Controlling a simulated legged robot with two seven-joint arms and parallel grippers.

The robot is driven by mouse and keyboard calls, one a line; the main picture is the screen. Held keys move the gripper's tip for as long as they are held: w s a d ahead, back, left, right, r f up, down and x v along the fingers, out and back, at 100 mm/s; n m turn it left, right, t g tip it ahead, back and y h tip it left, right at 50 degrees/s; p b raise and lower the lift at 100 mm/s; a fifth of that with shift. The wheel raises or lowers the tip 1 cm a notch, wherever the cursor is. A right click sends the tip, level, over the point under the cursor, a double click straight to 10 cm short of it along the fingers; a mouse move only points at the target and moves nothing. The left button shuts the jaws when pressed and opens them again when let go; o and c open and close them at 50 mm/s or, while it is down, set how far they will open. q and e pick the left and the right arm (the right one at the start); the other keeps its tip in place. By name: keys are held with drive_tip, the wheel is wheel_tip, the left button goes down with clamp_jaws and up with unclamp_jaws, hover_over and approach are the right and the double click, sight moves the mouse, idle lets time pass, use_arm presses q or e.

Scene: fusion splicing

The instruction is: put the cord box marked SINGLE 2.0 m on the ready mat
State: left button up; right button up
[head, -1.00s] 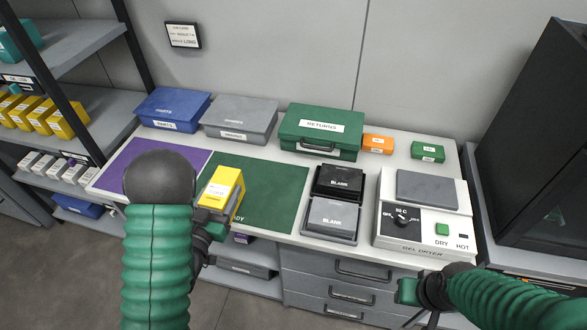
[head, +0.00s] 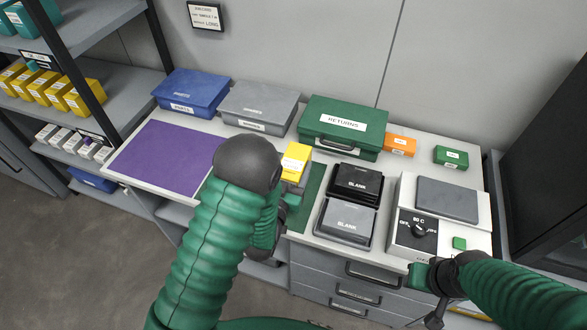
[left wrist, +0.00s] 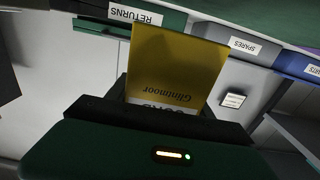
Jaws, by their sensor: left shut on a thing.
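A yellow cord box (head: 296,162) with a white label on top is held in my left gripper (head: 292,186). In the left wrist view the yellow box (left wrist: 176,70) shows upside-down print reading "Glintmoor" and part of "CORD"; its length marking cannot be read. The green ready mat (head: 309,206) lies on the bench, mostly hidden behind my left arm.
A purple mat (head: 165,158) lies to the left. Black and grey BLANK boxes (head: 350,200) stand just right of the green mat, beside the gel dryer (head: 440,215). Blue, grey and green RETURNS cases (head: 340,125) line the back. More yellow boxes (head: 85,98) sit on the shelf.

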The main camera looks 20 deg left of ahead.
use_arm(q)
drive_tip(key=shift+s+f, duration=0.1)
drive_tip(key=shift+f, duration=0.65)
drive_tip(key=shift+d+f, duration=0.15)
drive_tip(key=shift+d, duration=0.45)
drive_tip(key=shift+f, duration=0.15)
drive_tip(key=shift+a+f+b, duration=0.35)
drive_tip(key=shift+f+b, duration=0.1)
drive_tip(key=shift+b, duration=0.25)
drive_tip(key=shift+s, duration=0.1)
drive_tip(key=o, duration=1.4)
drive_tip(key=shift+d, duration=0.2)
drive_tip(key=shift+o, duration=0.5)
drive_tip(key=shift+f, duration=0.1)
use_arm(e)
drive_tip(key=shift+s+d+f, duration=0.2)
drive_tip(key=shift+d+f, duration=0.2)
drive_tip(key=shift+f, duration=0.25)
